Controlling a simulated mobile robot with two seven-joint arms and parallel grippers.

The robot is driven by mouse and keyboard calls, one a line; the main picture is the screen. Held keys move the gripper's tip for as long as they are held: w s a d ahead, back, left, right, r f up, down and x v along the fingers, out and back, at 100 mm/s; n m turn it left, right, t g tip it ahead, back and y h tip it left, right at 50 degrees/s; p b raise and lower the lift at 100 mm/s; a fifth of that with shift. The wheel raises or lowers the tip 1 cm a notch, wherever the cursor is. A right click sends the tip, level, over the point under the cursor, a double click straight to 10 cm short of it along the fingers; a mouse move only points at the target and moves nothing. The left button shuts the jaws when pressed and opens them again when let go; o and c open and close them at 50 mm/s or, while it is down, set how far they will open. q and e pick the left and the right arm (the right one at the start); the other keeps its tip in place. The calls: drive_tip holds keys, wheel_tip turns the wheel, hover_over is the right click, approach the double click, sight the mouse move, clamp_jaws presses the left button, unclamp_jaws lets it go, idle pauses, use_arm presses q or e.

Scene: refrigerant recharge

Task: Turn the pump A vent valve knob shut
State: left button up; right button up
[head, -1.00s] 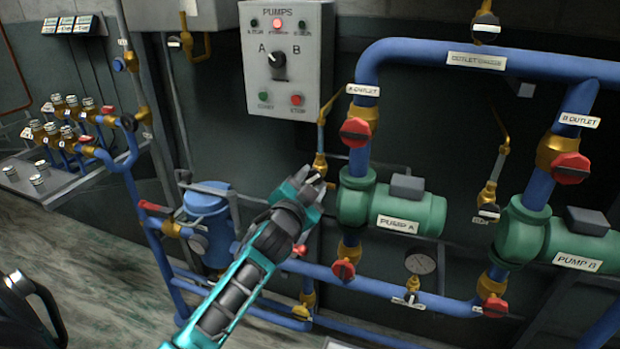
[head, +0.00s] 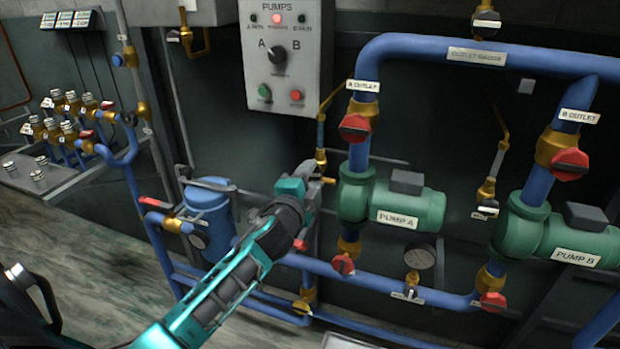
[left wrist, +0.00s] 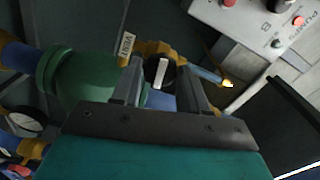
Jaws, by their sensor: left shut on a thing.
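The pump A vent valve knob (left wrist: 150,72) is a round black knob with a white bar across it, on a brass valve body in the left wrist view. The bar stands nearly upright in that picture. A small vent label (left wrist: 127,43) sits beside it. My left gripper (left wrist: 160,84) has one finger on each side of the knob and is shut on it. In the head view my left gripper (head: 314,174) is at the brass vent line left of green pump A (head: 385,208), and it hides the knob. My right gripper is not in view.
The pumps control box (head: 318,75) hangs on the wall above. The red A outlet valve handle (head: 355,128) is close above right of my gripper. A blue canister (head: 207,208) stands to the left. Blue pipes run below, with a gauge (head: 420,256) under pump A.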

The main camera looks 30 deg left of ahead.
use_arm(q)
drive_tip(key=o, duration=0.7)
drive_tip(key=shift+f+m, duration=0.15)
drive_tip(key=shift+m, duration=0.55)
drive_tip(key=o, duration=0.3)
drive_tip(key=shift+o, duration=0.2)
drive_tip(key=v, duration=0.7)
drive_tip(key=s+d+f+n+g+h, duration=0.3)
drive_tip(key=s+d+f+n, duration=0.2)
drive_tip(key=s+d+f, duration=0.2)
drive_tip(key=s+d+f+n+g+h, duration=0.3)
drive_tip(key=s+d+f+n, duration=0.3)
drive_tip(key=s+f, duration=0.5)
wheel_tip(320, 180, down, 4)
drive_tip(key=shift+s+d+r+g+h, duration=0.15)
drive_tip(key=shift+d+g+h, duration=0.15)
drive_tip(key=shift+d, duration=0.95)
